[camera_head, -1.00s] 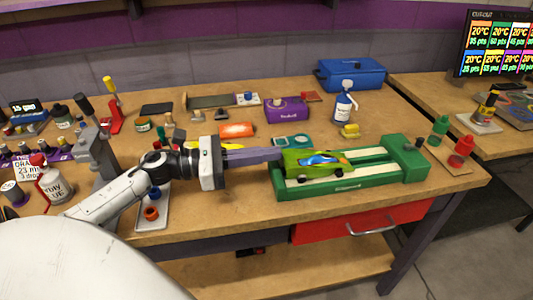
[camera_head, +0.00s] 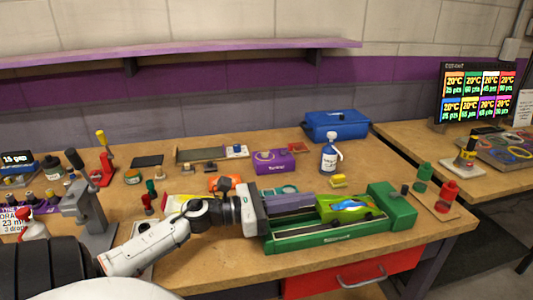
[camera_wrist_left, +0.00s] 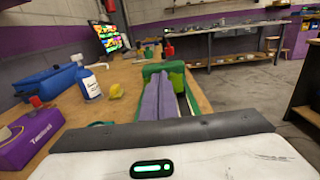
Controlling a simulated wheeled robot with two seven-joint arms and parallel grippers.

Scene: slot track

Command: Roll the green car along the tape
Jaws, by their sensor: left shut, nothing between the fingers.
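The green car (camera_head: 345,209), with a blue and yellow-green body, stands on the slot track (camera_head: 318,239) near its right end, close to the raised green end block (camera_head: 391,206). My left gripper (camera_head: 312,202) reaches along the track from the left. Its long grey-purple fingers are shut together with nothing between them. Their tips are at the car's left end; I cannot tell whether they touch it. In the left wrist view the closed fingers (camera_wrist_left: 159,100) point down the track, and the car is mostly hidden. My right gripper is not in view.
Behind the track are a purple box (camera_head: 273,162), a blue-white bottle (camera_head: 330,155), a yellow block (camera_head: 338,181) and a blue case (camera_head: 336,126). A red drawer (camera_head: 350,275) is below.

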